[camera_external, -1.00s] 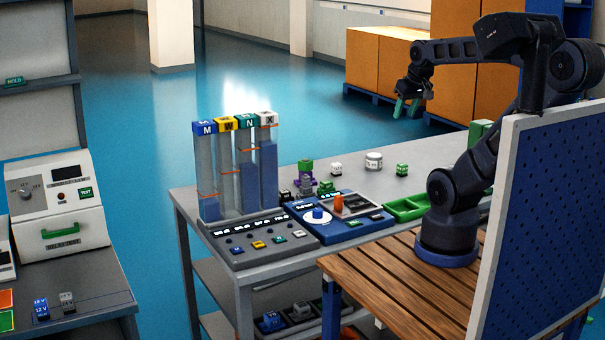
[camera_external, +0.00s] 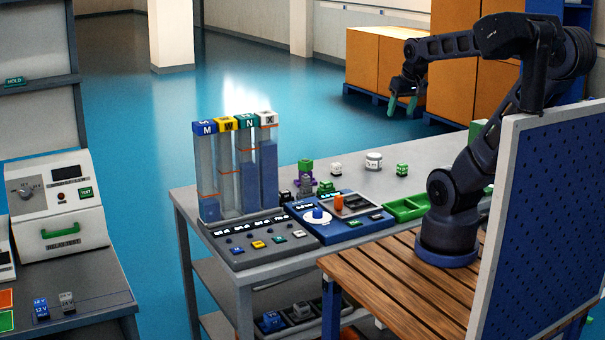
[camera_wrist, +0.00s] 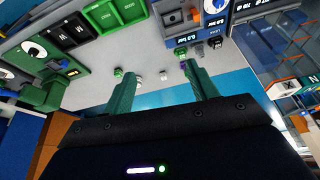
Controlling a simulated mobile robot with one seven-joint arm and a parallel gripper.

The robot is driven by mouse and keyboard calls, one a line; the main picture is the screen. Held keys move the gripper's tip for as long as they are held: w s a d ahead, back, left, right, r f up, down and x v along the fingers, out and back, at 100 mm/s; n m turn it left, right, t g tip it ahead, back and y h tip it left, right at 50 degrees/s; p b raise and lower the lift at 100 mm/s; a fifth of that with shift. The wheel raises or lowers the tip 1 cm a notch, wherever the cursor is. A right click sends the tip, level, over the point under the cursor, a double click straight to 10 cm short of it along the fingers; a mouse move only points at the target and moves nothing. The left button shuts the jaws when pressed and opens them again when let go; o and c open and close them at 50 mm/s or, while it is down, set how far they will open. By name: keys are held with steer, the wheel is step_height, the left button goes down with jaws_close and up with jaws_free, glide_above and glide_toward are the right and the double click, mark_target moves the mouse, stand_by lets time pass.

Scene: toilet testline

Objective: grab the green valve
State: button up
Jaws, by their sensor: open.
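Several small green things on the grey table could be the green valve; I cannot tell which. In the external view a green-topped purple piece (camera_external: 305,176) stands behind the blue panel, with a low green piece (camera_external: 326,187) beside it. A small green-and-white piece (camera_external: 402,170) stands farther right. My gripper (camera_external: 402,106) is open and empty, high above and beyond the table's far side. Its green fingers (camera_wrist: 160,74) show apart in the wrist view.
A white cube (camera_external: 336,169) and a pale round jar (camera_external: 374,161) stand on the grey table. Tall clear columns (camera_external: 238,170) rise at its left end. A blue panel (camera_external: 350,232) and a green tray (camera_external: 406,209) lie in front. Orange boxes (camera_external: 380,62) stand behind.

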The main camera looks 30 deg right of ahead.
steer(key=w+f+m+g, duration=0.2)
steer(key=w+m, duration=0.3)
steer(key=w, duration=0.6)
steer(key=m+g+h, duration=0.2)
steer(key=m+h, duration=0.2)
steer(key=m, duration=0.8)
glide_above(325, 182)
steer(key=a, duration=0.3)
step_height(325, 182, down, 27)
steer(key=x, duration=1)
steer(key=shift+s+a+f, duration=0.1)
steer(key=shift+s+f, duration=0.1)
steer(key=shift+s, duration=0.05)
steer(key=c, duration=1.1)
steer(key=shift+c, duration=0.2)
steer(key=shift+r, duration=0.15)
